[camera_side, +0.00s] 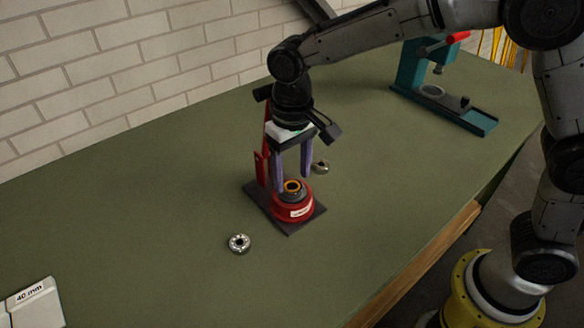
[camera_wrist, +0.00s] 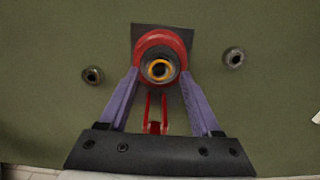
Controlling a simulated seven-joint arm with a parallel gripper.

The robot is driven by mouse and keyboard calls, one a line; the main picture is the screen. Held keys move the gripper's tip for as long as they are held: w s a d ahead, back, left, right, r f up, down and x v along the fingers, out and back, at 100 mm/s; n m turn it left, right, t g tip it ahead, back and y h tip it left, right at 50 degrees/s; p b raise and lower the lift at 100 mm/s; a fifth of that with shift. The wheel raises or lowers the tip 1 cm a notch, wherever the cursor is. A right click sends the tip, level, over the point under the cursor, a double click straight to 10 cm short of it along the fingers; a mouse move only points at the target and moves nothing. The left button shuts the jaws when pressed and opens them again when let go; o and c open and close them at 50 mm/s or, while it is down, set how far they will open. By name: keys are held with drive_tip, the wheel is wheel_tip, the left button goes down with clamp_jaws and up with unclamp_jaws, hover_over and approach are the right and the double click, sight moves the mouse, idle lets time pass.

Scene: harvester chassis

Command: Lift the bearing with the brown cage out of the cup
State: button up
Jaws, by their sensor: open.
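The bearing with the brown cage (camera_side: 292,186) sits in a dark cup (camera_side: 295,197) on top of a red base. In the wrist view the bearing (camera_wrist: 159,70) shows as an orange-brown ring inside the dark cup (camera_wrist: 147,60). My gripper (camera_side: 291,183) is open, with its two purple fingers pointing down above and around the cup. In the wrist view my gripper (camera_wrist: 158,75) has one finger on each side of the red base's near part. The fingers hold nothing; I cannot tell whether they touch the cup.
The red base (camera_side: 292,211) stands on a dark plate (camera_side: 264,207) with a red upright behind. Loose metal bearings lie on the green bench, one in front (camera_side: 239,243) and one behind (camera_side: 321,167). A teal press (camera_side: 447,100) stands at the back right. A white 40 mm box (camera_side: 34,305) lies front left.

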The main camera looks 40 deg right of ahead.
drive_tip(key=shift+f, duration=0.5)
idle(0.5)
clamp_jaws()
idle(0.6)
idle(0.6)
drive_tip(key=c, duration=0.5)
unclamp_jaws()
drive_tip(key=shift+r, duration=0.1)
